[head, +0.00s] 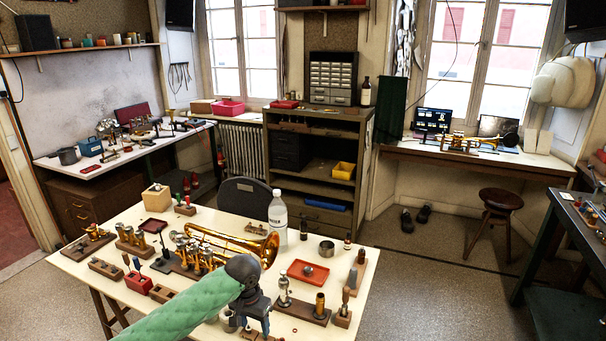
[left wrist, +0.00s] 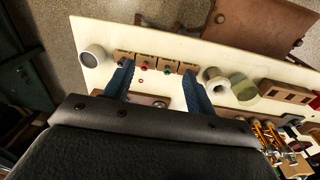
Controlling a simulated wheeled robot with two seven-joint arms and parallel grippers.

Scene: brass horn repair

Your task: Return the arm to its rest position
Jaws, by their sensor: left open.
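My left arm (head: 180,315), in a green sleeve, reaches over the near part of the white worktable (head: 100,222). My left gripper (head: 256,326) points down over the table's near side. In the left wrist view its two blue fingers (left wrist: 158,70) are spread apart with nothing held between them. A wooden block with small coloured parts (left wrist: 155,62) lies on the table beyond the fingers. A brass horn (head: 230,240) lies on the table behind my gripper, partly hidden by my wrist. My right gripper is in neither view.
A clear bottle (head: 278,215) stands upright near the horn. A red tray (head: 308,272) and a wooden block with brass and steel parts (head: 303,311) lie right of my gripper. Several wooden holders crowd the table's left. Open floor (head: 430,290) lies to the right.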

